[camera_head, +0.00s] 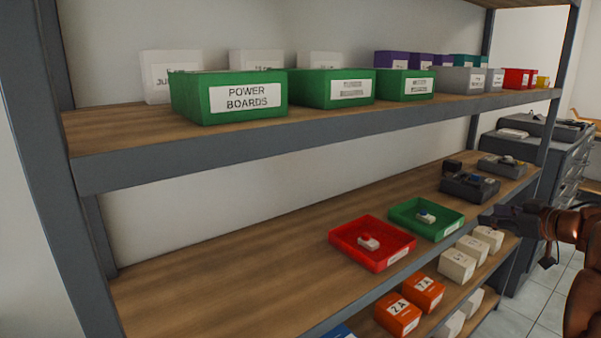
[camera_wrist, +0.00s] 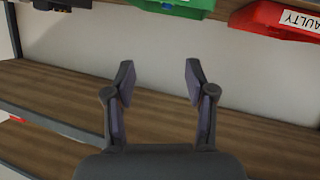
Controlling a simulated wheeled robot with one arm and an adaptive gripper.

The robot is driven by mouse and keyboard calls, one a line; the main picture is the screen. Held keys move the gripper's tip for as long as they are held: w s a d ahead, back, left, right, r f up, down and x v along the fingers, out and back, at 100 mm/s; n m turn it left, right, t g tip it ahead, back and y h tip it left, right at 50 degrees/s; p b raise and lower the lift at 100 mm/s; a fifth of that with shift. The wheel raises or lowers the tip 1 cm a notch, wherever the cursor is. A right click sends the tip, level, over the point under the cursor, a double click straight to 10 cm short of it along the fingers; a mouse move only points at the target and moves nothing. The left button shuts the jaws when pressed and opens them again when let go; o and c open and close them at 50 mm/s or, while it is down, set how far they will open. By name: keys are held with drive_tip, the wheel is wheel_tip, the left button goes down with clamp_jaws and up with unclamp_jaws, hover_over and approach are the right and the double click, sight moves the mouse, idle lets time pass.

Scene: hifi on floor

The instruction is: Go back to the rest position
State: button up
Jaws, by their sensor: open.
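My gripper (camera_wrist: 159,82) is open and empty in the wrist view, its two fingers apart with nothing between them. In the head view my gripper (camera_head: 487,220) is at the right, in front of the middle shelf's edge, near the green tray. The red tray (camera_head: 345,251) stands on the middle shelf with a small white item in it. The green tray (camera_head: 401,224) beside it holds a small white and blue item. In the wrist view the red tray (camera_wrist: 268,27), labelled FAULTY, and the green tray (camera_wrist: 196,13) show at the top.
The upper shelf (camera_head: 130,172) holds green, white, purple, grey and red bins. Dark devices (camera_head: 470,186) stand right of the trays. White boxes (camera_head: 457,265) and orange boxes (camera_head: 398,314) stand on the lower shelf. A grey drawer cabinet (camera_head: 555,160) is beyond. The middle shelf's left is bare.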

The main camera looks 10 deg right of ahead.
wheel_tip(320, 180, up, 8)
drive_tip(key=w+m+t+h, duration=0.1)
drive_tip(key=w+m+h, duration=0.3)
drive_tip(key=h, duration=0.6)
drive_tip(key=s+a+f+m+g, duration=0.3)
drive_tip(key=s+a+f+g, duration=0.2)
drive_tip(key=s+a+f, duration=0.4)
drive_tip(key=s+a+f+m+g, duration=0.2)
drive_tip(key=s+a+f+g, duration=0.25)
drive_tip(key=s+f, duration=0.4)
drive_tip(key=s+a+f+n+g+y, duration=0.1)
drive_tip(key=s+a+f+g+y, duration=0.25)
drive_tip(key=s+a, duration=0.7)
drive_tip(key=s+a+f+n+g+y, duration=0.2)
drive_tip(key=s+a+f+g, duration=0.15)
drive_tip(key=s+a, duration=0.7)
drive_tip(key=s, duration=0.5)
wheel_tip(320, 180, up, 12)
drive_tip(key=w+p, duration=0.1)
drive_tip(key=p, duration=1.1)
drive_tip(key=shift+a, duration=0.25)
